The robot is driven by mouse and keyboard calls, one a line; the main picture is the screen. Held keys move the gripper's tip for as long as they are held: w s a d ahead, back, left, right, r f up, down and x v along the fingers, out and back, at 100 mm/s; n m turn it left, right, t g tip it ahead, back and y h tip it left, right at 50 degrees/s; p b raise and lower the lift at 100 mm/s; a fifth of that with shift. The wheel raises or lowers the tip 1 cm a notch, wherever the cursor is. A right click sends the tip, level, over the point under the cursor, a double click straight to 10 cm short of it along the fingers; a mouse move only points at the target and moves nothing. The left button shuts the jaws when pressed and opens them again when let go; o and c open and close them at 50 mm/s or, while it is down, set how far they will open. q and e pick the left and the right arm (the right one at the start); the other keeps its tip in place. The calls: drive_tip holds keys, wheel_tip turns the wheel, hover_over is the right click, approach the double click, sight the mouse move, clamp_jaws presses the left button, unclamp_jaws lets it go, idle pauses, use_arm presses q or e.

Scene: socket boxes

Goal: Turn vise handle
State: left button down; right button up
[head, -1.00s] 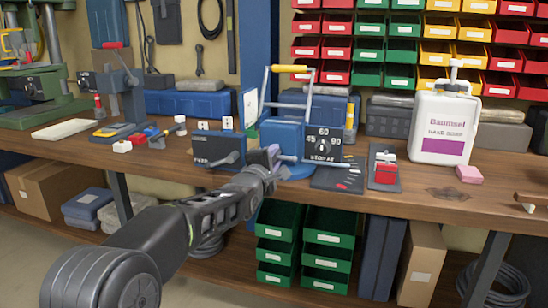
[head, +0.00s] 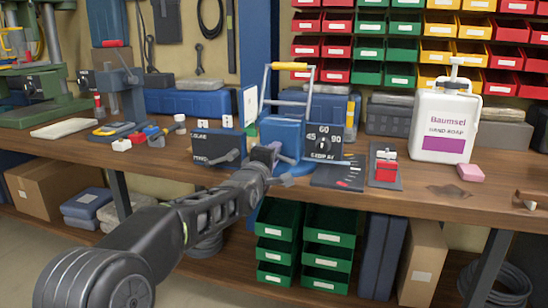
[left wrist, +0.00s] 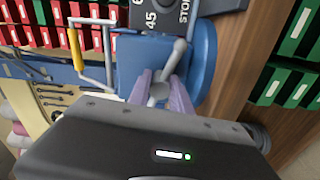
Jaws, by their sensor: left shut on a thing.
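My left gripper (left wrist: 160,90) is shut on this end, with a pale purple finger on each side. In the head view my left gripper (head: 270,152) is at the device's front lower left, and hides much of the handle. My right gripper is not in view.
A black box with a lever (head: 215,146) stands just left of my gripper. A metal frame with a yellow grip (head: 290,66) rises above the blue device. A panel with a red part (head: 386,168) and a white soap bottle (head: 444,125) stand to the right. Green bins (head: 325,240) are below.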

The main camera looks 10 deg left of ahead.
use_arm(q)
drive_tip(key=m, duration=0.3)
drive_tip(key=shift+f+m+b, duration=0.15)
drive_tip(key=shift+m+b, duration=0.15)
drive_tip(key=shift+m, duration=0.1)
drive_tip(key=m, duration=0.4)
drive_tip(key=shift+m, duration=0.3)
drive_tip(key=m, duration=0.5)
drive_tip(key=shift+f, duration=0.15)
drive_tip(key=m, duration=0.5)
drive_tip(key=shift+b, duration=0.3)
drive_tip(key=m, duration=0.2)
drive_tip(key=shift+m+b, duration=0.3)
drive_tip(key=m+b, duration=0.1)
drive_tip(key=m, duration=0.1)
drive_tip(key=shift+f+m, duration=0.1)
drive_tip(key=shift+m, duration=0.3)
drive_tip(key=m+b, duration=0.2)
drive_tip(key=m, duration=0.1)
drive_tip(key=shift+m, duration=0.3)
drive_tip(key=shift+m+b, duration=0.7)
drive_tip(key=shift+m, duration=0.8)
